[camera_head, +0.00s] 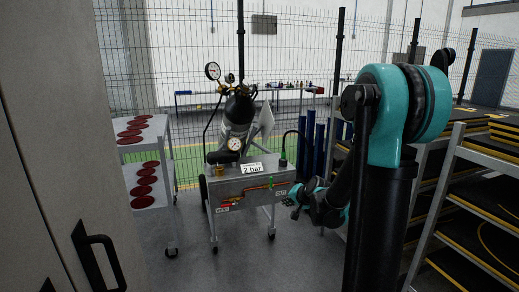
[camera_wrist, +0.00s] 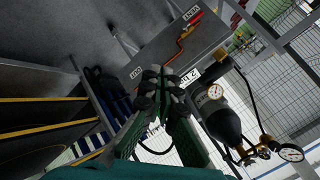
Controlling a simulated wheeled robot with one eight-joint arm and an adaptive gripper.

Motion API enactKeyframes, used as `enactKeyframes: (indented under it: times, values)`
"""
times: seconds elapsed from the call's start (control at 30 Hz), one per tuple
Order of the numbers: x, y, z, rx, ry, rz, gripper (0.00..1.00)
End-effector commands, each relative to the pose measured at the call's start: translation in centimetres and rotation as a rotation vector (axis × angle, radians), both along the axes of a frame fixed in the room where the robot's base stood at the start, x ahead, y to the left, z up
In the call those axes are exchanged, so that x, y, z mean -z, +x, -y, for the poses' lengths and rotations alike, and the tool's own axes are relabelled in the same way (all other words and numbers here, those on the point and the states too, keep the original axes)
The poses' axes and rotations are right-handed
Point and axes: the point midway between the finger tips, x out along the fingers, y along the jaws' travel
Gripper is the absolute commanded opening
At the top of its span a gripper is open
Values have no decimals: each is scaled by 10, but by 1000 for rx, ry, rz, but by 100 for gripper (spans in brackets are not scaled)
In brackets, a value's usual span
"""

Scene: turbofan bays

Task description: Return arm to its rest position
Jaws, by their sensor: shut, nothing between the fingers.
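My gripper (camera_head: 289,205) is at the low left end of my teal and black arm in the head view. It hangs close to the front right of a grey wheeled cart (camera_head: 236,187). In the wrist view my gripper (camera_wrist: 162,76) has its dark fingers together, with nothing between them. I cannot tell the exact gap between fingertips and cart. My arm's large teal joint stands raised at the right of the head view.
The cart carries a black cylinder (camera_head: 238,110), gauges and a "2 bar" sign (camera_head: 252,169). A shelf with red discs (camera_head: 140,160) stands left, beside a grey cabinet (camera_head: 50,130). Black-and-yellow shelves (camera_head: 480,200) fill the right. Floor is clear in front of the cart.

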Motion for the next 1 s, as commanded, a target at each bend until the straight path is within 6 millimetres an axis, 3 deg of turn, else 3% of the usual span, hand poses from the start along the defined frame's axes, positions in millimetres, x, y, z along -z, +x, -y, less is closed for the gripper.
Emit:
enactKeyframes:
  times: [0.03,0.4,0.6,0.8,1.0]
  values:
    - [1,-24,3,-27,-50,-18,0]
    - [34,-190,44,-244,-437,-185,0]
    - [56,-264,69,-336,-596,-278,0]
    - [67,-297,82,-378,-667,-325,0]
    - [68,-300,83,-382,-676,-330,0]
